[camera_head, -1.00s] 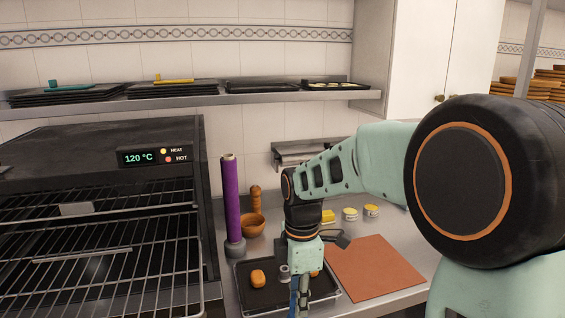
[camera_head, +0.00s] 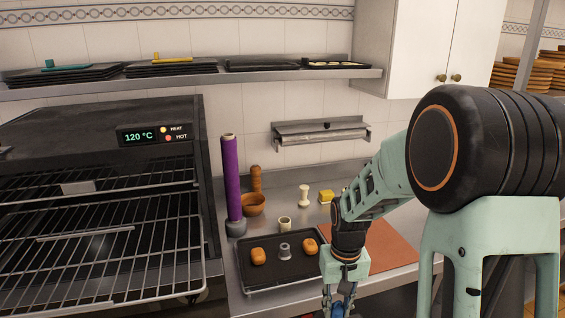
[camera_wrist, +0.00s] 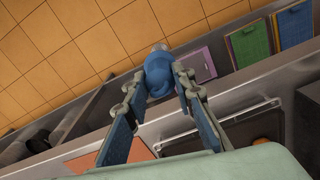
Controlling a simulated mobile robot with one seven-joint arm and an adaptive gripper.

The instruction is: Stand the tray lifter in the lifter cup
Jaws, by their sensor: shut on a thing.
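My gripper (camera_head: 338,300) is at the bottom of the head view, in front of the tray's right end. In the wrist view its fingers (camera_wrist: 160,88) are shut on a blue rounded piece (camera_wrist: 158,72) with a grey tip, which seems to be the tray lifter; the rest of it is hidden. A small grey flanged cup (camera_head: 284,250) stands on the black tray (camera_head: 262,283) between two buns. A cream cup (camera_head: 285,224) stands behind the tray. I cannot tell which is the lifter cup.
The oven (camera_head: 100,225) with wire racks is at left. A purple roll (camera_head: 232,180) and a wooden bowl (camera_head: 252,204) stand beside it. A brown board (camera_head: 395,250) lies right of the tray, partly behind my arm. Coloured items (camera_wrist: 248,42) sit below the counter edge.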

